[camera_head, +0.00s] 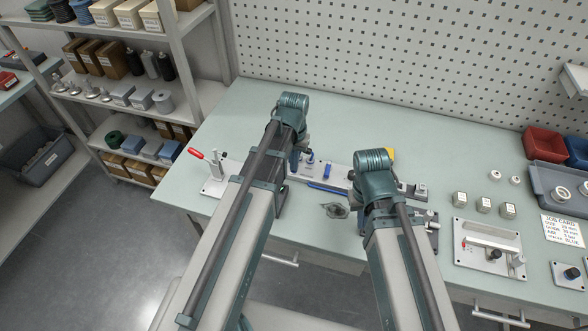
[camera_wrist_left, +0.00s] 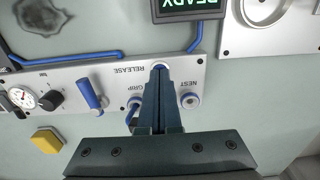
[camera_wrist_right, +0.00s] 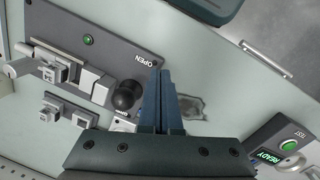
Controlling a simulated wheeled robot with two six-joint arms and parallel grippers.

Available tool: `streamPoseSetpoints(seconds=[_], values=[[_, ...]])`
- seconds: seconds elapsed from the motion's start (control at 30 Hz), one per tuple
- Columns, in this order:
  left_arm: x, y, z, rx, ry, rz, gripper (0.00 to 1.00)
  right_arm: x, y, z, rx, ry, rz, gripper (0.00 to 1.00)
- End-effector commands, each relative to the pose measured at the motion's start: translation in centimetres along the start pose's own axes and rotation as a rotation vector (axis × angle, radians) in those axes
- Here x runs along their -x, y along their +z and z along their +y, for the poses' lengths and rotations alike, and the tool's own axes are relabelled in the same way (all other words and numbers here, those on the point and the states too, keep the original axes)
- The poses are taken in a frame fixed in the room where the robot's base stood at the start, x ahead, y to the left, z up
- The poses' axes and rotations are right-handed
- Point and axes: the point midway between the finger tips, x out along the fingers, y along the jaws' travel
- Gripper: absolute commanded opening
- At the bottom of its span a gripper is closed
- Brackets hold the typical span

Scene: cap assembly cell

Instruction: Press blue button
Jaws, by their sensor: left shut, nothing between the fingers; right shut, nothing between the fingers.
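A pale panel (camera_wrist_left: 110,82) marked RELEASE, GRIP and NEST lies on the bench in the left wrist view. My left gripper (camera_wrist_left: 159,74) is shut and empty, its tips over the round fitting (camera_wrist_left: 160,65) by RELEASE, mostly covering it; contact cannot be told. A blue-centred round fitting (camera_wrist_left: 190,101) sits by NEST. Which fitting is the blue button is unclear. A small box with a dark, bluish knob (camera_head: 573,272) stands at the head view's right edge. My right gripper (camera_wrist_right: 161,78) is shut and empty, beside a black ball knob (camera_wrist_right: 127,95).
A blue hose (camera_wrist_left: 75,60) runs along the panel beside a gauge (camera_wrist_left: 22,97) and blue lever (camera_wrist_left: 90,94). A READY display (camera_wrist_left: 190,5) is close by. The right wrist view shows an OPEN fixture (camera_wrist_right: 120,53) and a TEST box with green button (camera_wrist_right: 289,146). Red and blue bins stand far right.

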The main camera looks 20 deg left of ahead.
Motion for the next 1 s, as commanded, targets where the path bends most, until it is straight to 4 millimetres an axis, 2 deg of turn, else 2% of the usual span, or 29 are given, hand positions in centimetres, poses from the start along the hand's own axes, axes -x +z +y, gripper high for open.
streamPoseSetpoints(seconds=[0.1,0.73,1.0], values=[[1.3,0.0,0.0,0.0,0.0,0.0,0.0,1.3,0.1,0.1,0.0,0.0,0.0,0.0],[6.1,0.0,0.0,0.0,0.0,0.0,0.0,6.1,0.4,0.6,0.0,0.0,0.0,0.0],[6.5,0.0,0.0,0.0,0.0,0.0,0.0,6.4,0.4,0.6,0.001,0.0,0.0,0.0]])
